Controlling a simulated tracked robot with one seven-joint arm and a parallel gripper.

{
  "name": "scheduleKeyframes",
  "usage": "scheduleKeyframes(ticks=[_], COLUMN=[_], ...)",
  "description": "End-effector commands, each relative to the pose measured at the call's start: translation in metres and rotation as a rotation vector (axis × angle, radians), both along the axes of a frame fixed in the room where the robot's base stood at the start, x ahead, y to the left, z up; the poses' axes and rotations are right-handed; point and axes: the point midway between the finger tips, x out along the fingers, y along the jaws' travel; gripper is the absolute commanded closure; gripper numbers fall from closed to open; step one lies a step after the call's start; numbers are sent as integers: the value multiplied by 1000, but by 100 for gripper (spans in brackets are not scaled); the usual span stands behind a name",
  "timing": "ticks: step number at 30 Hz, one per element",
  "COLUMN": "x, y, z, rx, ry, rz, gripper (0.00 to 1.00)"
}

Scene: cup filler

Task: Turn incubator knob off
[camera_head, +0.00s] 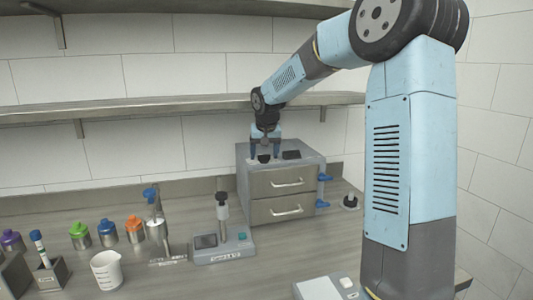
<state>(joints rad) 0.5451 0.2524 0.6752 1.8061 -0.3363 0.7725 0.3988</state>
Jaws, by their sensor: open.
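The incubator appears to be the grey box (242,180) with two drawers at the back of the bench. A small black knob (264,158) shows on its top, left of a dark flat panel (291,155). My gripper (265,154) points down over the top of the box. It is open, with one fingertip on each side of the black knob. I cannot tell whether the fingers touch the knob, and its setting is too small to read.
Blue handles (323,178) stick out from the box's right side. A grey device (224,248) with an upright tool stands in front. A white beaker (107,271) and several colour-capped bottles (80,236) stand left. A shelf (180,105) runs above, behind my arm.

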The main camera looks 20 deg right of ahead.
Motion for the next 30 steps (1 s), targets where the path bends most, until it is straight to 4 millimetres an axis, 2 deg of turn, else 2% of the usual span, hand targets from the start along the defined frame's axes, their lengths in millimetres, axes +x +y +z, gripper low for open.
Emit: scheduleKeyframes(ticks=[9, 26, 30], x=[1, 1, 1], y=[0, 0, 0], z=[-2, -1, -1], rx=[0, 0, 1], ry=[0, -1, 0], rz=[0, 0, 9], gripper=[26, 80, 82])
